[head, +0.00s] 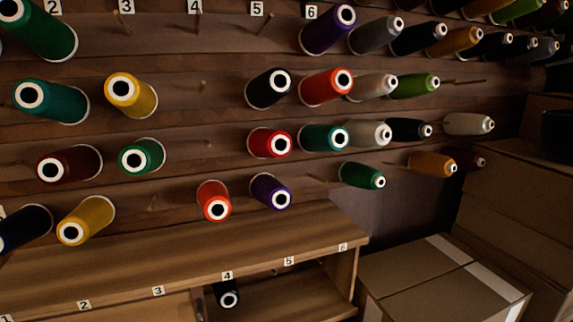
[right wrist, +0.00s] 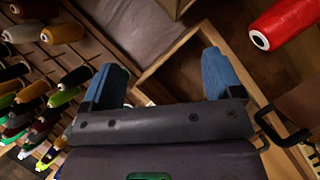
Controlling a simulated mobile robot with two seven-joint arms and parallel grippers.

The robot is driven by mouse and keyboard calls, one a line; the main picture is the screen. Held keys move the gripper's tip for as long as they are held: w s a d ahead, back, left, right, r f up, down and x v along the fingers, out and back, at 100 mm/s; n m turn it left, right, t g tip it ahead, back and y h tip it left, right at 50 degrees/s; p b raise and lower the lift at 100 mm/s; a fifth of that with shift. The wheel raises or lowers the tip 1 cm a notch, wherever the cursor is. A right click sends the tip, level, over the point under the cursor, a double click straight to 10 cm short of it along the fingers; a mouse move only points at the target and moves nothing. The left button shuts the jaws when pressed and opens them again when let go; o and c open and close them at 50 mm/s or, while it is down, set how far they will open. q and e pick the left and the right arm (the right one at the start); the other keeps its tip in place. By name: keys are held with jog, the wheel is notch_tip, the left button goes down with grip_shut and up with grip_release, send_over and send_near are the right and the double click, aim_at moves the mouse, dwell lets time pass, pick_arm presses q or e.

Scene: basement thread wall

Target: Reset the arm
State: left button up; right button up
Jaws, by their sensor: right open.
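My right gripper (right wrist: 163,65) shows in the right wrist view with its two blue fingers spread apart. Nothing is between the fingers. Behind them is a wooden shelf frame (right wrist: 160,62) with open compartments. A red thread spool (right wrist: 285,22) is at the upper right of that view, apart from the fingers. Neither gripper shows in the head view, and my left gripper is in no view.
In the head view, many colored spools, such as a red one (head: 214,201), stick out on wall pegs. Below is a numbered wooden shelf (head: 190,258) with a black spool (head: 227,294) in a compartment. Cardboard boxes (head: 415,272) stand at the right.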

jog(key=s+d+f+m+g, duration=0.2)
jog(key=s+f+m+g, duration=0.3)
jog(key=s, duration=0.5)
jog(key=s+d+f+m+g, duration=0.2)
jog(key=s+f+m+g, duration=0.3)
jog(key=s, duration=0.4)
jog(key=w+f+t+y, duration=0.1)
jog(key=w+f+t, duration=0.6)
jog(key=f, duration=0.2)
jog(key=shift+f+n, duration=0.3)
